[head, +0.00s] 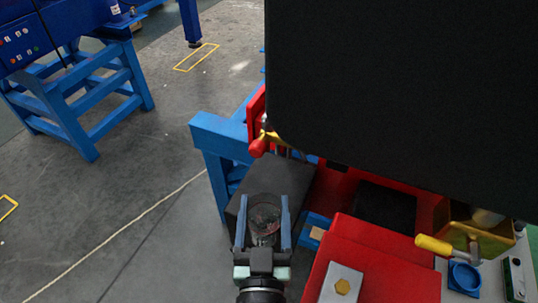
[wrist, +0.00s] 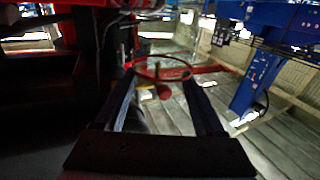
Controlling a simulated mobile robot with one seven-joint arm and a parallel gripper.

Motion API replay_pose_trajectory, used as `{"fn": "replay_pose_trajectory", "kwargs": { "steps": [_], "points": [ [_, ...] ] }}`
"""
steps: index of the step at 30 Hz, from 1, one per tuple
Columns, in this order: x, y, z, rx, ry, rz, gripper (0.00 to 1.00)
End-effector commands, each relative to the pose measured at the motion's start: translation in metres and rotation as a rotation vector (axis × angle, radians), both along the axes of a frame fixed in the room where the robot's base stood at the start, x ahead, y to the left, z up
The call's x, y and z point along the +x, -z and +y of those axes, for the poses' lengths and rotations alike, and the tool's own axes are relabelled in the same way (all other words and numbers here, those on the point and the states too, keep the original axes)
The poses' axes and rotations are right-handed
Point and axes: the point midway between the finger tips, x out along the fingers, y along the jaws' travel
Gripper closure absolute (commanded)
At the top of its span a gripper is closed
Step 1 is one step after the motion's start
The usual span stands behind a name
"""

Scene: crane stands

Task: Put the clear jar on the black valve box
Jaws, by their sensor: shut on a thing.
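The clear jar (head: 265,212) is between the two fingers of my gripper (head: 264,207) in the head view. In the wrist view, the see-through jar (wrist: 160,98) with a thin reddish round rim shows between the fingers (wrist: 165,88). My gripper is shut on it. The black valve box (head: 296,180) appears as a dark block behind and under the jar and fingers in the head view. The jar overlaps its top in the picture. I cannot tell whether the jar touches the box or hangs above it.
A large black panel (head: 410,90) covers the upper right of the head view. A blue frame (head: 212,135) and red-handled valve (head: 260,146) stand behind the box. Red housings (head: 375,262), a yellow-handled valve (head: 435,245) and a blue cup (head: 464,277) are at right. Open floor lies left.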

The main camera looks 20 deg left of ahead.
Motion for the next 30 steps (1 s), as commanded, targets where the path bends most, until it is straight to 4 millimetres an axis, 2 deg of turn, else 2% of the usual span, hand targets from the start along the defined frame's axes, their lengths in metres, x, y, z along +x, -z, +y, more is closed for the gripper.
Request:
{"fn": "replay_pose_trajectory", "kwargs": {
  "steps": [1,9,17,25,27,30],
  "points": [
    [0.012,-0.007,0.003,0.001,0.002,-0.003,0.84],
    [0.063,-0.005,0.023,0.0,0.0,-0.002,0.84],
    [0.08,-0.001,0.03,0.0,0.001,-0.001,0.84],
    [0.115,-0.003,0.043,0.0,0.0,-0.002,0.84],
    [0.113,0.014,0.042,0.0,0.0,0.001,0.84],
    [0.113,0.016,0.042,-0.001,0.001,-0.001,0.84]
  ]
}}
